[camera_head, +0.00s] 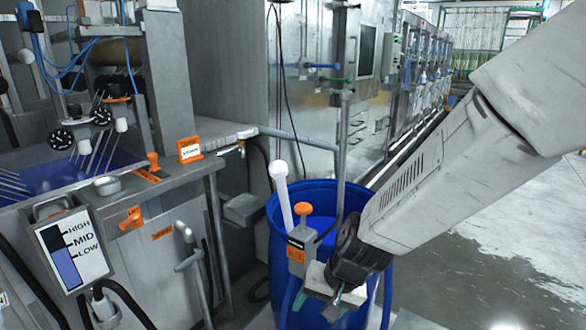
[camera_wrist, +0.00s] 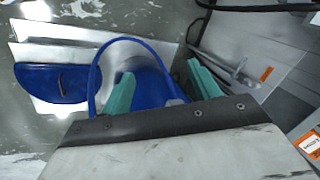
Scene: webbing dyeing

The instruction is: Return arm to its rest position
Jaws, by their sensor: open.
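My arm reaches in from the right in the head view. My gripper (camera_head: 338,300) is low in front of a blue barrel (camera_head: 275,212), covering part of it. In the wrist view my gripper (camera_wrist: 160,85) shows two teal fingers spread apart with nothing between them. Beyond the fingers the blue barrel (camera_wrist: 148,62) shows with its curved rim. Whether the gripper touches the barrel I cannot tell.
A white-handled tool (camera_head: 281,185) and an orange-knobbed device (camera_head: 302,225) stand at the barrel. A HIGH/MID/LOW level sign (camera_head: 73,250) and steel machine (camera_head: 150,215) are on the left. A blue lid-like piece (camera_wrist: 65,83) lies left in the wrist view. Open floor (camera_head: 480,260) is at right.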

